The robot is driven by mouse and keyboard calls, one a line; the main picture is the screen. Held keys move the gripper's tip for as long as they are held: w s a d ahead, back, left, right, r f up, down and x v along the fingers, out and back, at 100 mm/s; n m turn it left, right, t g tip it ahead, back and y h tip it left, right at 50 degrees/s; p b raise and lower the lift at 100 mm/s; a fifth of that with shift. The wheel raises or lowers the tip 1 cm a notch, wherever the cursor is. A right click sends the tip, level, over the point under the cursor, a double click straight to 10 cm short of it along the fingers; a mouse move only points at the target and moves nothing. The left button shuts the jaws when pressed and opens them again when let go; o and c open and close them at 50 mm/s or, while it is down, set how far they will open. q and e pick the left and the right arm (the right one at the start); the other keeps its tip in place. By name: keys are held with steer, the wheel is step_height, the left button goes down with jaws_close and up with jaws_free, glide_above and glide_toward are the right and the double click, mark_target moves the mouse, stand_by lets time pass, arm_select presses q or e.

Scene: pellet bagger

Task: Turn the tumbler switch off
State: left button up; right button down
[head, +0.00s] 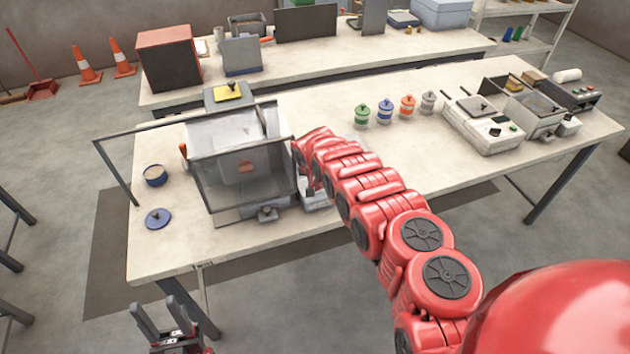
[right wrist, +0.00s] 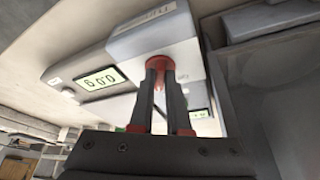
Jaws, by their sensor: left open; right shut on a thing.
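In the right wrist view, a pale grey box (right wrist: 155,38) carries an upside-down label that seems to read "Tumbler". A red switch part (right wrist: 158,62) sticks out of its lower face. My right gripper (right wrist: 161,76) is shut on this red part, its dark fingers on either side. Which way the switch is set cannot be told. In the head view, my red right arm reaches to the right side of a machine with a clear, dark-framed guard (head: 243,185). The arm hides the switch there. My left gripper (head: 168,318) is open and empty, low in front of the table.
A lit display (right wrist: 101,78) is left of the box in the right wrist view. The front right tabletop is clear.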

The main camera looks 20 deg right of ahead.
steer(key=shift+d+n+y+b, duration=0.2)
steer(key=shift+n+y+b, duration=0.15)
steer(key=shift+n, duration=0.75)
steer(key=n, duration=0.1)
steer(key=n+y, duration=0.1)
steer(key=n, duration=0.1)
steer(key=shift+d+n+t+y, duration=0.15)
steer(key=shift+n+t+y, duration=0.1)
steer(key=shift+n+t, duration=0.05)
steer(key=shift+d+f+n+y+b, duration=0.1)
steer(key=shift+f+n+y+b, duration=0.15)
steer(key=shift+n+b, duration=0.45)
steer(key=n+y+b, duration=0.1)
steer(key=n+b, duration=0.3)
steer(key=b, duration=0.1)
steer(key=shift+y, duration=0.25)
steer(key=shift+d+r+n+g+b, duration=0.1)
steer(key=shift+r+n+g+b, duration=0.25)
steer(key=shift+b, duration=0.65)
steer(key=shift+f, duration=0.1)
steer(key=c, duration=0.9)
jaws_free()
